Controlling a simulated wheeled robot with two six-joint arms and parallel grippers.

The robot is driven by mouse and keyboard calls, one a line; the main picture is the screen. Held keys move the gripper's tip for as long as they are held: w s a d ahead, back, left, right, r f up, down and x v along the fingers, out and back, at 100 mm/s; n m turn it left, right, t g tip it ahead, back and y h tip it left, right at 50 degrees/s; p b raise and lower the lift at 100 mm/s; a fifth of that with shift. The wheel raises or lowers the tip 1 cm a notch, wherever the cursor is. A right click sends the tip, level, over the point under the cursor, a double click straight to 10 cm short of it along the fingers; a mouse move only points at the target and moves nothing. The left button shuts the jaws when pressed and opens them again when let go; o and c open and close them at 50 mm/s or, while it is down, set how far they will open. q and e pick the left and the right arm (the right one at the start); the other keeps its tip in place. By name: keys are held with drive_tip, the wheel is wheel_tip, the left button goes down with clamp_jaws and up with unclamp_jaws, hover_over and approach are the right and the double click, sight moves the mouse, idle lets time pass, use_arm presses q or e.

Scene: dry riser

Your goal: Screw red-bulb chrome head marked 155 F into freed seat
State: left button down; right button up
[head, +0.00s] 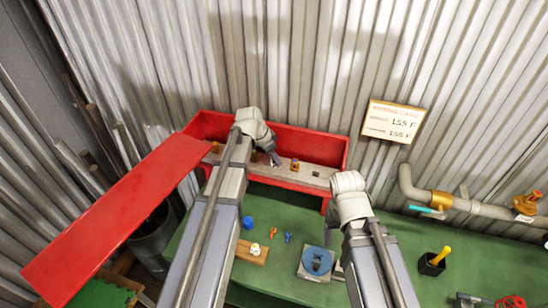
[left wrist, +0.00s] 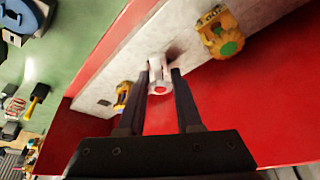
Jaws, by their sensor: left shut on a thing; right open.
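My left gripper (head: 272,160) reaches into the open red box on the bench. In the left wrist view its fingers (left wrist: 163,75) are shut on a chrome head (left wrist: 155,66) with a red bulb end, at the pale strip inside the box. Any marking on that head is unreadable. A brass head with a green bulb (left wrist: 222,35) and another brass head (left wrist: 122,94) stand along the same strip. My right gripper (head: 330,214) is mostly hidden by its wrist, over the bench. A pipe (head: 490,211) with brass fittings runs along the right wall; I cannot tell which point is the freed seat.
A wall sign (head: 394,121) reads 155 F. The red lid (head: 120,215) slants out to the left.

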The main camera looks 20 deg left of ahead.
use_arm(q)
drive_tip(key=m+g+h, duration=0.1)
drive_tip(key=m, duration=0.2)
drive_tip(key=shift+m, duration=0.3)
drive_tip(key=m+g, duration=0.1)
drive_tip(key=m, duration=0.1)
drive_tip(key=shift+w+m, duration=0.15)
drive_tip(key=shift+m, duration=0.15)
drive_tip(key=m+g, duration=0.1)
drive_tip(key=m, duration=0.2)
drive_tip(key=shift+s, duration=0.2)
drive_tip(key=c, duration=0.5)
unclamp_jaws()
